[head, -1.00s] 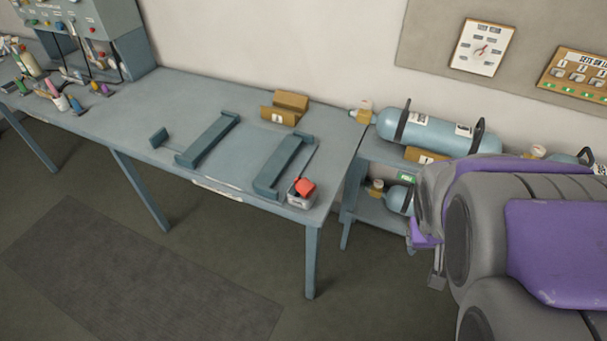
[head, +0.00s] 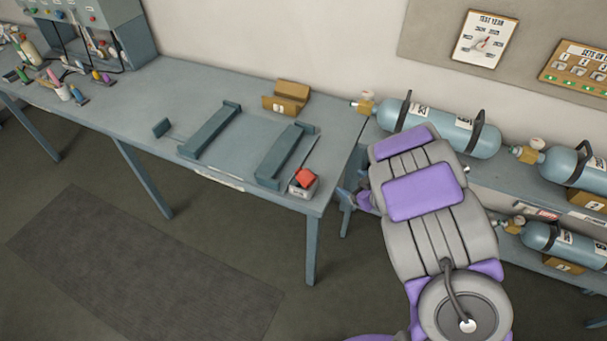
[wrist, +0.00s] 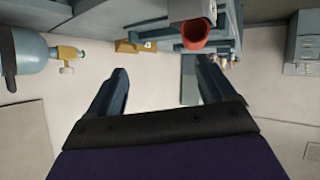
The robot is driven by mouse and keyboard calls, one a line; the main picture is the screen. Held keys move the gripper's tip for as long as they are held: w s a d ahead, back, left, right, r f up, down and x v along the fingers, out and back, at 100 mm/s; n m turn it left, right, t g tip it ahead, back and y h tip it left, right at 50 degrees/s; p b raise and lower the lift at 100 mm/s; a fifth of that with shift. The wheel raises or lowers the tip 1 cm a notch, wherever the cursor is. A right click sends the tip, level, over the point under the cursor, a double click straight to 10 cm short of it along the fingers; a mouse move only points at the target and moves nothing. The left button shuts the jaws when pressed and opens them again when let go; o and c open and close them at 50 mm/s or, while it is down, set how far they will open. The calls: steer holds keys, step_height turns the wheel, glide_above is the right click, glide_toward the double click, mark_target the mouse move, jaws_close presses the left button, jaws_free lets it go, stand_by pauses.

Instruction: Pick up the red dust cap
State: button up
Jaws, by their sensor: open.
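In the wrist view the cap (wrist: 195,36) shows as a red, hollow, round-mouthed piece near the top, right of centre. My gripper (wrist: 162,66) is open and empty, with its two dark fingers spread. The cap lies beyond the fingertips, nearer the right finger, and is apart from them. In the head view my arm hides most of the gripper, which is to the right of the bench corner.
Blue cylinders (head: 467,138) lie on a shelf rack right of the bench, close to my arm. A blue-grey cradle (head: 280,158) stands just left of the box, and a tan block (head: 287,97) is behind. The bench middle is mostly clear.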

steer(key=s+a+f+y, duration=0.1)
steer(key=s+a+y, duration=0.1)
steer(key=a+y, duration=0.15)
steer(key=b, duration=0.2)
glide_toward(303, 171)
steer(key=w+a+f, duration=0.3)
steer(key=shift+n+g+h, duration=0.3)
steer(key=shift+g+h, duration=0.1)
steer(key=shift+h, duration=0.05)
steer(key=shift+b+x, duration=0.35)
steer(key=shift+x, duration=2.95)
steer(key=shift+r, duration=0.15)
steer(key=c, duration=1.1)
steer(key=shift+r, duration=0.55)
steer(key=r, duration=0.1)
steer(key=r+p, duration=0.1)
steer(key=shift+s+d+r, duration=0.15)
steer(key=shift+s+r, duration=0.15)
steer(key=shift+s, duration=0.05)
steer(key=s+d+r+p, duration=0.1)
steer(key=s+d+p, duration=0.3)
steer(key=s, duration=1)
steer(key=shift+s+d, duration=0.2)
steer(key=shift+s, duration=0.2)
